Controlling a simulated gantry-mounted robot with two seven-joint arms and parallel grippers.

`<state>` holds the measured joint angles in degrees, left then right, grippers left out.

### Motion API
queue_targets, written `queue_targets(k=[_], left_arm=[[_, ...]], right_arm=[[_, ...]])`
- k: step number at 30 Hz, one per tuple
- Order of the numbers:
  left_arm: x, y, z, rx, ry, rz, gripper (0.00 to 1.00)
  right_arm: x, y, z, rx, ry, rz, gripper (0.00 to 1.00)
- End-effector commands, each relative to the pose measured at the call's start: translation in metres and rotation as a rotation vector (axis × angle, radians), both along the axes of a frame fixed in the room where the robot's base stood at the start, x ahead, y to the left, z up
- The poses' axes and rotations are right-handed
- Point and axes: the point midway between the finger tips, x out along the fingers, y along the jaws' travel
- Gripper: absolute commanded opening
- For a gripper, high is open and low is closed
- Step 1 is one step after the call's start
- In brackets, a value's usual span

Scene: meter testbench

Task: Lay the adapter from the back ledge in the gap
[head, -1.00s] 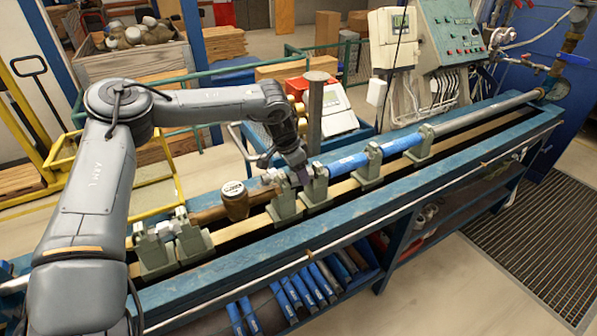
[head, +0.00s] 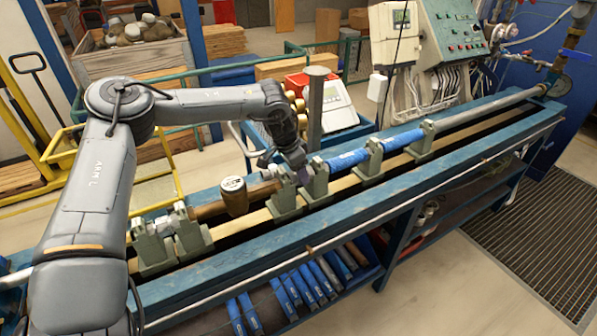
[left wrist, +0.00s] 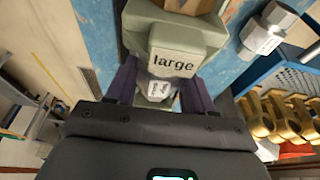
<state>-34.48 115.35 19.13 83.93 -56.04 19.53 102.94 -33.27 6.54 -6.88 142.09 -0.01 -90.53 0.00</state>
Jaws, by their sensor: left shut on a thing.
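My left gripper (head: 304,176) is shut on a small silver adapter with a white label, the adapter (left wrist: 158,89) showing between its dark purple fingers in the left wrist view. In the head view the fingers are at the gap between two green pipe stands, one on the left (head: 285,198) and one on the right (head: 316,184). The adapter is hidden there. In the left wrist view, a green block marked "large" (left wrist: 172,62) is directly beyond the adapter; I cannot tell whether they touch. My right gripper is not in view.
A brown pipe with a round meter (head: 233,196) lies left of the gap, and a blue pipe (head: 346,161) lies right of it. Another silver hex fitting (left wrist: 266,29) sits on the blue surface in the left wrist view, near brass fittings (left wrist: 280,117). A grey post (head: 316,105) stands behind the gripper.

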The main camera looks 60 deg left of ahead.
Motion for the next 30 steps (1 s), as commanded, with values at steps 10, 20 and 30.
queue_targets(k=[10, 20, 30], left_arm=[[0.0005, 0.0000, -0.0028, 0.000, -0.002, 0.000, 0.09], [0.0006, -0.0001, -0.0062, 0.000, -0.002, -0.001, 0.09], [0.0002, 0.0001, -0.0062, 0.000, -0.001, 0.000, 0.82]], right_arm=[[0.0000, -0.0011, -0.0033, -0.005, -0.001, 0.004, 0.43], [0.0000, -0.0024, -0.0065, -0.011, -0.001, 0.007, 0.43], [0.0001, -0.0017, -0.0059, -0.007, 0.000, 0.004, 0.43]])
